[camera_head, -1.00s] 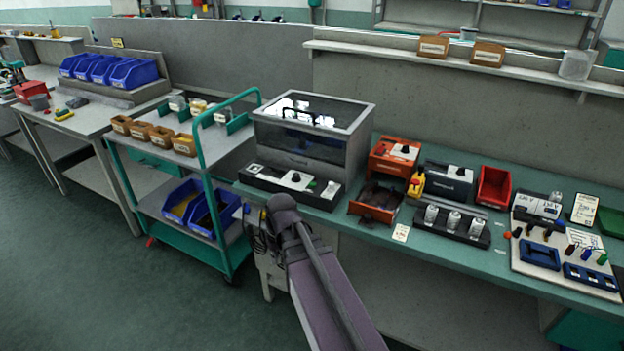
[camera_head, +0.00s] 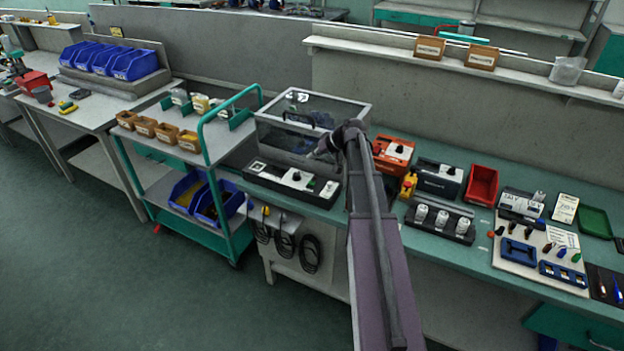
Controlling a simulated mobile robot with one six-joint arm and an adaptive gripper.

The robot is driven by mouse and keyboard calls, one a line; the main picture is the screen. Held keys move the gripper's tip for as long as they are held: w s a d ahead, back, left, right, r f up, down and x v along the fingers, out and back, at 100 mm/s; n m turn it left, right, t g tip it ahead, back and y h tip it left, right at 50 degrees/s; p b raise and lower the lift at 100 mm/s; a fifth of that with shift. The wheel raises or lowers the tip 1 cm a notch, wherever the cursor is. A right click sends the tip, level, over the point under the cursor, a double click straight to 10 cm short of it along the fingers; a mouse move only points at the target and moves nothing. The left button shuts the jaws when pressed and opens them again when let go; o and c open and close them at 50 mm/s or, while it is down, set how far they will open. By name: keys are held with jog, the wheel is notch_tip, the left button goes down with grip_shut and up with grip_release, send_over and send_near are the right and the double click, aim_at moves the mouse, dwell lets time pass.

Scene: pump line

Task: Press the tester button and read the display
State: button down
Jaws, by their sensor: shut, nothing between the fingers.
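A grey box with a clear lid (camera_head: 275,133) stands on the green bench. I cannot tell for sure which part is the tester button. My gripper (camera_head: 318,153) is shut and empty, in front of the box's right half and above the strip, apparently not touching it.
Right of my arm are an orange unit (camera_head: 394,152), a yellow-and-red stop switch (camera_head: 408,185), a black unit (camera_head: 438,177), a red bin (camera_head: 481,184) and a rack of white-capped parts (camera_head: 440,223). A trolley (camera_head: 203,150) with bins stands to the left.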

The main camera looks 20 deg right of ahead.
aim_at(313, 183)
jog(key=shift+f, duration=0.2)
dwell(0.3)
notch_tip(313, 183, down, 8)
jog(key=b, duration=0.8)
jog(key=shift+f+b, duration=0.2)
jog(key=shift+b, duration=0.2)
jog(key=shift+f, duration=0.25)
dwell(1.1)
jog(key=shift+f+b, duration=0.25)
jog(key=shift+b, duration=0.25)
jog(key=shift+f+b, duration=0.4)
dwell(0.8)
jog(key=shift+r, duration=0.2)
jog(key=shift+r+p, duration=0.7)
jog(key=shift+p, duration=0.2)
